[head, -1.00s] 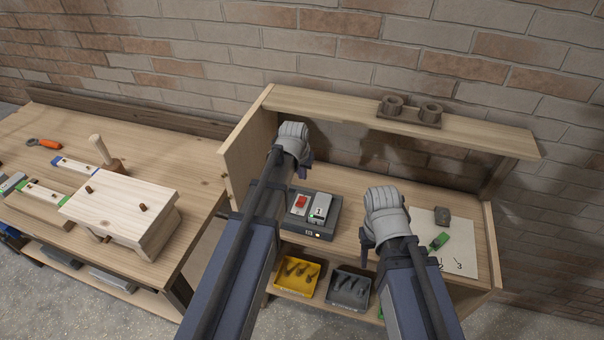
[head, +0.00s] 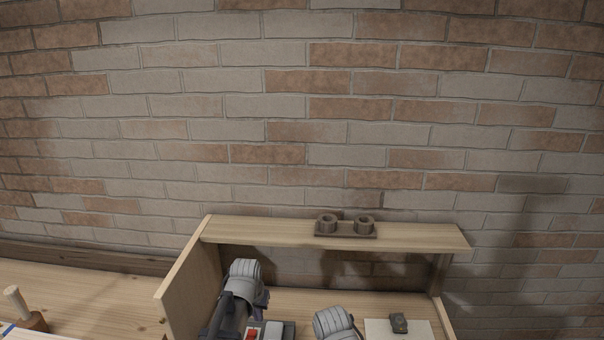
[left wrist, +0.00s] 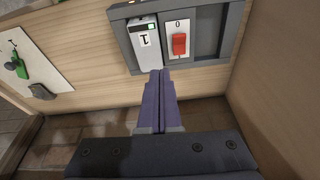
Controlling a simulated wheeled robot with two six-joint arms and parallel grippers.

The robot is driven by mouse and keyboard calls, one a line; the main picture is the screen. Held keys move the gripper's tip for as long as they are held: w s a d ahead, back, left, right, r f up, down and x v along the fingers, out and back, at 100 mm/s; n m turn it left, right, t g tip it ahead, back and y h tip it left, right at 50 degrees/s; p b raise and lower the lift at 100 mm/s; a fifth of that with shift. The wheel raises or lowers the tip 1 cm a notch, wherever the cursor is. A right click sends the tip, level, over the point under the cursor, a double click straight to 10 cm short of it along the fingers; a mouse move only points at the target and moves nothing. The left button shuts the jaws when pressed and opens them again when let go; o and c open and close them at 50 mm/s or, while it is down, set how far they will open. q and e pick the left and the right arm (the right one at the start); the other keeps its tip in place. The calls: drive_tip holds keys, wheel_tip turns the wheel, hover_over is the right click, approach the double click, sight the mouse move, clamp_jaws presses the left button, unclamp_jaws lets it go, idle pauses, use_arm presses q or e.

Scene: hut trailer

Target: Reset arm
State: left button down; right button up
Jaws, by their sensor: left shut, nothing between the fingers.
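My left gripper (head: 262,300) is inside the wooden bench unit, at its left end, partly hidden by its own wrist. In the left wrist view its two fingers (left wrist: 160,76) are pressed together with nothing between them. They point at a dark grey console holding a white module (left wrist: 145,45) marked 1 with a green light, and a red rocker switch (left wrist: 180,43) marked 0. The red switch also shows in the head view (head: 252,335), beside the left gripper. My right wrist (head: 335,322) is at the bottom edge of the head view; its fingers are hidden or cut off.
A wooden shelf (head: 430,236) bearing a holder with two cups (head: 345,226) spans above both arms. A side panel (head: 188,265) stands left of my left arm. A dark block (head: 399,322) sits on a pale sheet (head: 376,328) at right.

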use_arm(q)
drive_tip(key=s+d+f+m+g+b, duration=0.1)
drive_tip(key=s+d+f+b, duration=0.2)
drive_tip(key=s, duration=0.6)
drive_tip(key=s+d+f+m+g+y+b, duration=0.1)
drive_tip(key=s+d+f, duration=0.4)
drive_tip(key=s, duration=0.5)
drive_tip(key=shift+s+d+m+g+b, duration=0.15)
drive_tip(key=shift+d+m+g+b, duration=0.3)
drive_tip(key=shift+d+b, duration=0.5)
use_arm(e)
wheel_tip(320, 180, down, 8)
drive_tip(key=shift+r, duration=0.15)
use_arm(q)
drive_tip(key=shift+a+f, duration=0.1)
drive_tip(key=shift+a, duration=0.15)
